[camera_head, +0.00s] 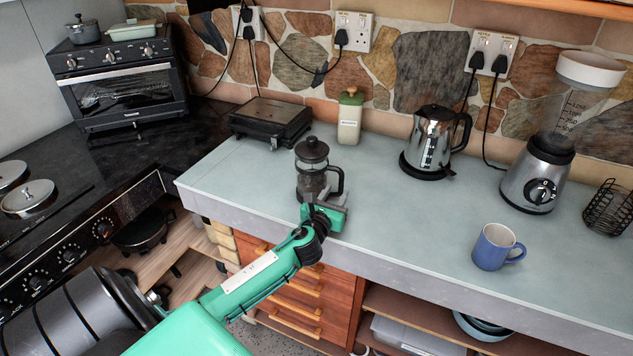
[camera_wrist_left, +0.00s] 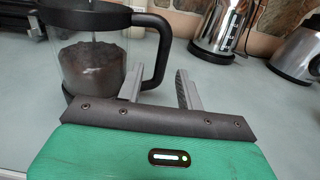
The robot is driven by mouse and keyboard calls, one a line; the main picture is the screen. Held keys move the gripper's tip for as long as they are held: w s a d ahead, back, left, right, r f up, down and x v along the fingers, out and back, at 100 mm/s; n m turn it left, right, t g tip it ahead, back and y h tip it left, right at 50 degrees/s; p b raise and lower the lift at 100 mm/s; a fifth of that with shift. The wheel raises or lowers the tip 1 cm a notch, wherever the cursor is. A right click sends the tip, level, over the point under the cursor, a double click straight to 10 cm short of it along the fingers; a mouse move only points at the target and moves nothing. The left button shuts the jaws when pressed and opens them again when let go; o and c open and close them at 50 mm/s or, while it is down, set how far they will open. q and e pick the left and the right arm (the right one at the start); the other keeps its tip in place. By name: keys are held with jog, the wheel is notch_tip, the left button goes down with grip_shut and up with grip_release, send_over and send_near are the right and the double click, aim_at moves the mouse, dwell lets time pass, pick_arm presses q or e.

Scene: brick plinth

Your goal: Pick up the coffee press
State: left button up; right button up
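The coffee press (camera_head: 312,172) stands upright on the light counter, with a black lid, a clear glass body and a black handle on its right. In the left wrist view the press (camera_wrist_left: 92,58) fills the upper left, with dark contents in the glass. Its lid top is cut off there. My left gripper (camera_head: 326,196) is at the press's near right side. In the wrist view its two fingers (camera_wrist_left: 158,88) are apart, and the handle shows in the gap between them. I cannot tell whether they touch it. My right gripper is not in view.
A green-and-cream canister (camera_head: 349,118) and a dark grill (camera_head: 270,121) stand behind the press. A steel kettle (camera_head: 432,140), a blender (camera_head: 540,170), a blue mug (camera_head: 494,247) and a wire basket (camera_head: 608,208) are to the right. The counter (camera_head: 410,215) right of the press is clear.

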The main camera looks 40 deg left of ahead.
aim_at(340, 186)
pick_arm(q)
jog(key=p+x, duration=0.1)
jog(key=x, duration=0.4)
grip_shut()
jog(key=shift+s+d, duration=0.1)
dwell(1.2)
jog(key=shift+r, duration=0.1)
